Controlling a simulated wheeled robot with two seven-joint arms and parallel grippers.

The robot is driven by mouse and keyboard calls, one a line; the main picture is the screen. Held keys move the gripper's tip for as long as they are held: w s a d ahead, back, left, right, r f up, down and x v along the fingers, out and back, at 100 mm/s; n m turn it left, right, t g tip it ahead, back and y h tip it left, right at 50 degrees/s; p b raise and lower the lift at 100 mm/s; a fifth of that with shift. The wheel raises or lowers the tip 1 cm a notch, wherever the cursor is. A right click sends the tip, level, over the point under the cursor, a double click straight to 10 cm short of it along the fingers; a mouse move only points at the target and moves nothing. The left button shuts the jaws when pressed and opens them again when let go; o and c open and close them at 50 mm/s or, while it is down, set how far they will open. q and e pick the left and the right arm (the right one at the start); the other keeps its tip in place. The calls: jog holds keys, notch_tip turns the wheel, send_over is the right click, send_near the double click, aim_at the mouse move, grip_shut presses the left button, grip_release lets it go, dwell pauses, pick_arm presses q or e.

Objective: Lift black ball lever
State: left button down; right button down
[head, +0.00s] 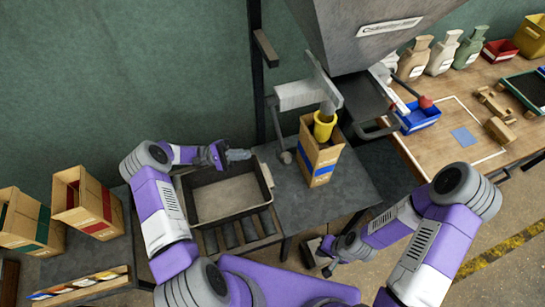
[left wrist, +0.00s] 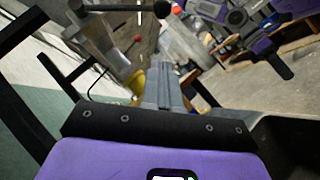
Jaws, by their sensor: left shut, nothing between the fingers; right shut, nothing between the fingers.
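The black ball lever (head: 286,157) hangs below the grey spout bracket, left of the box under the yellow spout. In the left wrist view its dark ball (left wrist: 162,9) and rod show at the top edge. My left gripper (head: 246,155) is shut and empty, a short way left of the ball and apart from it, above the back of the grey tray. Its closed fingers (left wrist: 171,90) show in the left wrist view. My right gripper (head: 328,270) is shut and empty, low at the front and far from the lever.
A box with a blue label (head: 318,165) stands under the yellow spout (head: 323,126). The grey tray (head: 265,175) is on the rollers below my left gripper. A red ball handle (head: 426,102) is by the hopper. Boxes (head: 88,205) stand at left.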

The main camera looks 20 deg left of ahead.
pick_arm(q)
jog(key=shift+d, duration=0.1)
jog(key=s+r+x, duration=0.1)
jog(key=s+x, duration=0.1)
jog(key=x, duration=1)
jog(key=shift+s+r+p, duration=0.3)
jog(key=shift+p, duration=0.05)
